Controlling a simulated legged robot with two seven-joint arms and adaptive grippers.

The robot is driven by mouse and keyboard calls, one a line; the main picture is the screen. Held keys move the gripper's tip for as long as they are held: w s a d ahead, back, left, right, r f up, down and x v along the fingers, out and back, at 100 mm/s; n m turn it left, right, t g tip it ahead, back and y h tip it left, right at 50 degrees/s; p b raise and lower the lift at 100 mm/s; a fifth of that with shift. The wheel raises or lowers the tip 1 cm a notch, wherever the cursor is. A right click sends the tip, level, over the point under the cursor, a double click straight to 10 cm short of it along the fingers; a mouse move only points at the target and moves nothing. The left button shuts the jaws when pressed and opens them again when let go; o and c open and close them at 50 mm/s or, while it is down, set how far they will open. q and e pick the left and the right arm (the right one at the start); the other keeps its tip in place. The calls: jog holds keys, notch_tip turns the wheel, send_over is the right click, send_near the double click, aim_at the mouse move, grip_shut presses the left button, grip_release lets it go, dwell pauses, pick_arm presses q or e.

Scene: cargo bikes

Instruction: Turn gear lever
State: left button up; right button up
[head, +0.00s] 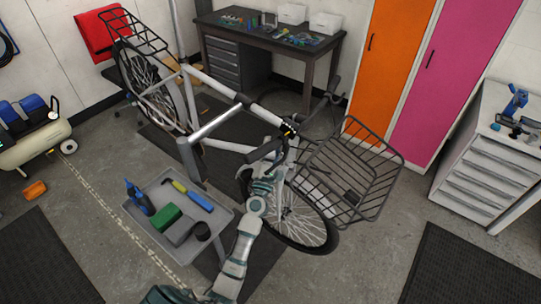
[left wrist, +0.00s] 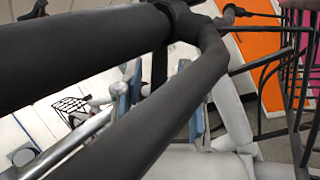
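The bicycle (head: 222,128) stands in the middle of the head view, with a black front rack over its front wheel. In the left wrist view black bars (left wrist: 110,135) cross close to the camera. Behind them the blue-grey finger pads of my left gripper (left wrist: 160,98) stand apart. I cannot make out the gear lever clearly, nor whether the fingers touch the handlebar. My right gripper is not in view.
A grey tool cart (head: 160,238) with tools and boxes stands left of my arm. The front rack (head: 345,172) juts out right of the handlebar. A dark workbench (head: 265,38) is behind, and a white drawer cabinet (head: 490,160) is at right. Floor at lower right is clear.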

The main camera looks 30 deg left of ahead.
pick_arm(q)
jog(key=v, duration=1.1)
jog(key=shift+s+f, duration=0.15)
jog(key=shift+f, duration=0.05)
jog(key=shift+d, duration=0.1)
